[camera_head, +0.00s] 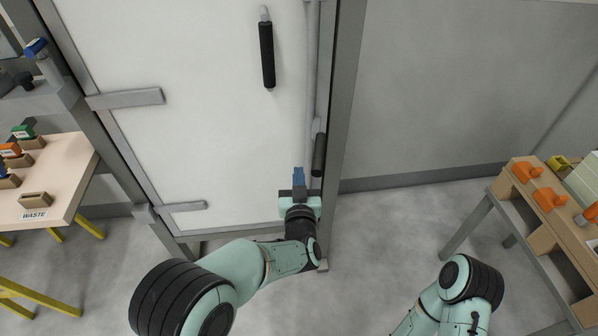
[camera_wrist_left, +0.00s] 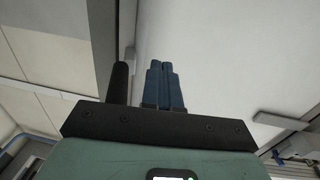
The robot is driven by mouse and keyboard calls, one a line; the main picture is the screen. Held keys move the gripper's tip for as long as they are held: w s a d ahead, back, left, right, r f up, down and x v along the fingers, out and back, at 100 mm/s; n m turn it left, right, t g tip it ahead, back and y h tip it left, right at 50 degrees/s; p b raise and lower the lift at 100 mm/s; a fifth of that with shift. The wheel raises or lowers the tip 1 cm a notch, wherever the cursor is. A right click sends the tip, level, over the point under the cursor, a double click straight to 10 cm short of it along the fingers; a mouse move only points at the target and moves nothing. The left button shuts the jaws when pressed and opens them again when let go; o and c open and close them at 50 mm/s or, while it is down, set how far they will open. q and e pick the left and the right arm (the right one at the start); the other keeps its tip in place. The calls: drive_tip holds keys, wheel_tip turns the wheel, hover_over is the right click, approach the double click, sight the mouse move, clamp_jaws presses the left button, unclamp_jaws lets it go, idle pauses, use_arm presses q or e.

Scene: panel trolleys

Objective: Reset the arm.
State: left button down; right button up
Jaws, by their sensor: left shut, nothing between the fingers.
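My left arm reaches in from the lower left in the head view. Its gripper (camera_head: 299,176) has blue fingers and is in front of the white panel (camera_head: 200,100), near the panel's right edge. In the left wrist view the two blue fingers of this gripper (camera_wrist_left: 160,72) lie side by side, shut with nothing between them. A black handle (camera_head: 319,155) is just right of and above the gripper in the head view. It also shows left of the fingers in the wrist view (camera_wrist_left: 119,82). Part of my right arm shows at the bottom right, but its gripper is out of view.
A second black handle (camera_head: 267,54) is higher on the panel. A grey frame post (camera_head: 343,90) stands right of it. A table (camera_head: 60,185) with a WASTE label is at left, a workbench (camera_head: 560,240) with orange parts at right. Grey floor between is clear.

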use_arm(q)
drive_tip(key=s+a+f+g+p, duration=0.2)
drive_tip(key=a+f, duration=0.1)
drive_tip(key=f, duration=0.4)
drive_tip(key=s+a+f+g+p, duration=0.1)
drive_tip(key=a+f+g, duration=0.2)
drive_tip(key=f, duration=0.5)
drive_tip(key=s+a+f+g+h+p, duration=0.1)
drive_tip(key=s+a+f+g+p, duration=0.45)
drive_tip(key=s+f, duration=0.75)
drive_tip(key=s+a+f+n+g+h+p, duration=0.1)
drive_tip(key=s+g, duration=0.7)
drive_tip(key=s, duration=1.4)
drive_tip(key=f+n+h+p, duration=0.1)
drive_tip(key=n+h+p, duration=0.1)
drive_tip(key=shift+s+n, duration=0.4)
drive_tip(key=shift+a+f+g, duration=0.1)
drive_tip(key=shift+g, duration=0.15)
